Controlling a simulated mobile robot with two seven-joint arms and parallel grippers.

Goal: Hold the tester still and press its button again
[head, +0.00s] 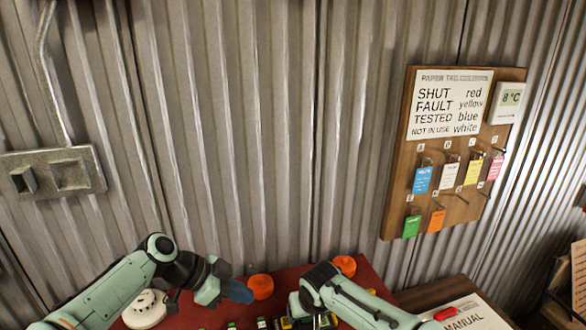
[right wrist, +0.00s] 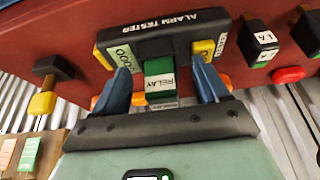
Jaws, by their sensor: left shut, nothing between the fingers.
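The alarm tester (right wrist: 160,35), a black body lettered ALARM TESTER, shows in the right wrist view with a green label and yellow parts. In the head view it is mostly hidden behind my right arm. My right gripper (right wrist: 162,80) has its blue fingers apart at the tester's near edge, with a green RELAY block (right wrist: 160,82) showing between them. Whether they grip the tester cannot be told. My left gripper (head: 240,291) is shut and empty, above the red table left of the right arm, apart from the tester. The tester's button cannot be made out for certain.
Orange round items (head: 261,286) and a white domed detector (head: 144,309) are on the red table (head: 200,318). A tag board (head: 400,200) hangs on the corrugated wall. A manual (head: 470,314) with a red item lies at right. Small blocks (right wrist: 262,45) flank the tester.

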